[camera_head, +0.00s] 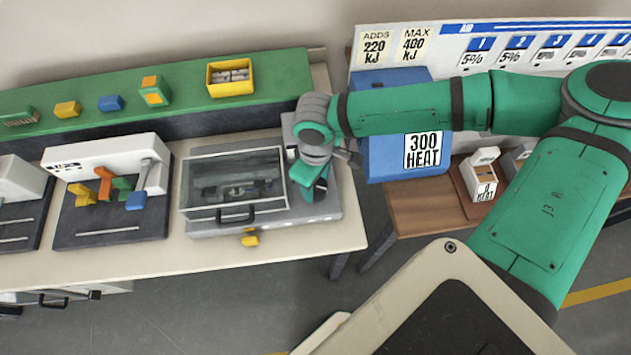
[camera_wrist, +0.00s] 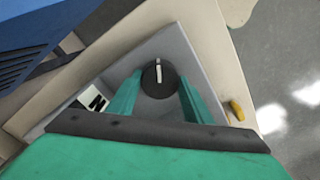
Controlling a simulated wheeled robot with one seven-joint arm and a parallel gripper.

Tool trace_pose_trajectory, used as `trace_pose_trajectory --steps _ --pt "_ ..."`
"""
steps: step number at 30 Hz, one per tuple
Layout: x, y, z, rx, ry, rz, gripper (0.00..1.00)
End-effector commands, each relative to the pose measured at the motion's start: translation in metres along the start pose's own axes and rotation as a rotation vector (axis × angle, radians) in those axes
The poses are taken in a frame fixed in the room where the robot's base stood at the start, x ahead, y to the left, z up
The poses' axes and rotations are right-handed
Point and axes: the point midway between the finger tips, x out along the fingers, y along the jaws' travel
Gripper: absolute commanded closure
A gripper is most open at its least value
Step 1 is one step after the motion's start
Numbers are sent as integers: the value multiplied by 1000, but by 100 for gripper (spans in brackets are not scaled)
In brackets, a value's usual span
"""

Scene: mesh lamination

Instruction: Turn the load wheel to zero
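The load wheel (camera_wrist: 158,80) is a dark round knob with a white pointer line, on a grey panel in the wrist view. Its pointer stands nearly straight up in that picture. My gripper (camera_wrist: 160,90) has one green finger on each side of the wheel, close to its rim; whether they touch it is not clear. In the head view my gripper (camera_head: 314,188) points down at the right end of the grey machine (camera_head: 205,229) with the clear lid. The wheel is hidden there behind my gripper.
A white label (camera_wrist: 93,98) with a dark mark lies left of the wheel. A yellow tab (camera_wrist: 237,110) sticks out at the right. A blue box (camera_head: 385,155) marked 300 HEAT stands to the right, near my arm. A green shelf (camera_head: 195,80) runs behind the bench.

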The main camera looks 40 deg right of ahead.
Motion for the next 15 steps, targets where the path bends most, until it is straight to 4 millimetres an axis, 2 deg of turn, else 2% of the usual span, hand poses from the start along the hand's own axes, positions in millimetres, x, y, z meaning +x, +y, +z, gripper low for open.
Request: trace_pose_trajectory --steps 8,15 --pt "0 1 0 -41 1 0 77" --pt "0 1 0 -179 3 -1 77"
